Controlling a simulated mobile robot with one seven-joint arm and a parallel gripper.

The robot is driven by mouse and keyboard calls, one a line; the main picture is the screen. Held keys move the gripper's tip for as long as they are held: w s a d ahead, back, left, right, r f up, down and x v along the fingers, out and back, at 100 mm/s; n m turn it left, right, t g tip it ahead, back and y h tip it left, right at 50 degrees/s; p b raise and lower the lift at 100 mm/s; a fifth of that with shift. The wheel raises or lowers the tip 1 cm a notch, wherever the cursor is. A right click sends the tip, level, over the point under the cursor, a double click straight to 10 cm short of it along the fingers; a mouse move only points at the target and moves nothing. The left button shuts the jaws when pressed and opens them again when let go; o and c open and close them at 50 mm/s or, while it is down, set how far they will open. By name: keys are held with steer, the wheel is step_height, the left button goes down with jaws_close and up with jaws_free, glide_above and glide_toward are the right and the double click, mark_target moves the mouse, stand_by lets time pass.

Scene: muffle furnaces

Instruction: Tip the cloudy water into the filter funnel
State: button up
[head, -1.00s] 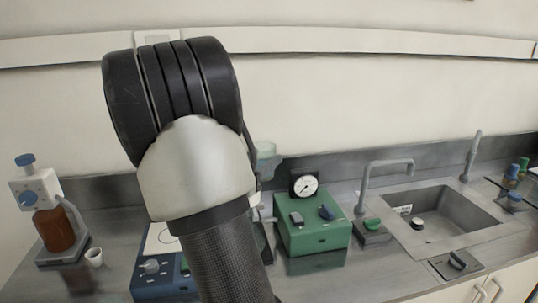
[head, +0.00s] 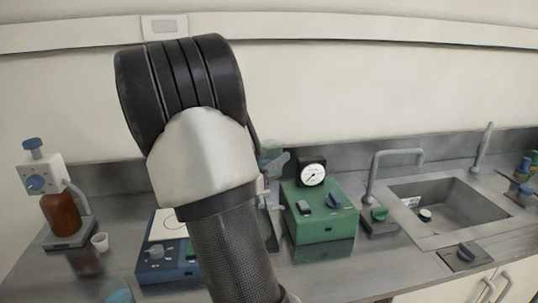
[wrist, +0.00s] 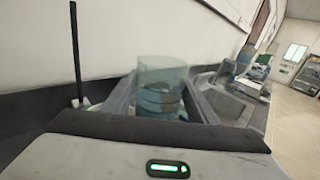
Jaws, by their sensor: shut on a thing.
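My gripper (wrist: 160,98) is shut on a translucent teal glass vessel (wrist: 162,74) in the wrist view, a finger at each side. The vessel looks roughly upright; bluish bands show in its lower part, but I cannot tell the liquid level. In the head view my arm covers most of the gripper, and only a grey finger part (head: 278,165) and a bit of teal glass show at the arm's right edge. The filter funnel cannot be clearly made out; something glassy behind my arm is mostly hidden.
A green pump box (head: 322,226) with a gauge (head: 312,174) stands right of my arm, then the sink (head: 445,206). A blue hotplate (head: 165,265) stands left. Farther left are an amber bottle dispenser (head: 62,214) and a white cup (head: 100,242). Teal glass (head: 118,292) shows at the bottom edge.

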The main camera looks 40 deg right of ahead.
steer(key=shift+s+r+n+p, duration=0.1)
steer(key=shift+r+n+p, duration=0.2)
steer(key=shift+n+p, duration=0.15)
steer(key=shift+f, duration=0.15)
steer(key=shift+s+r+n+p, duration=0.25)
steer(key=shift+n+p, duration=0.4)
steer(key=shift+p, duration=0.3)
steer(key=shift+s+r+n+p, duration=0.1)
steer(key=shift+n+p, duration=1)
steer(key=shift+p, duration=0.45)
stand_by(1.4)
steer(key=shift+s+n+p, duration=0.1)
steer(key=shift+n+p, duration=1.3)
steer(key=shift+p, duration=0.5)
stand_by(1.6)
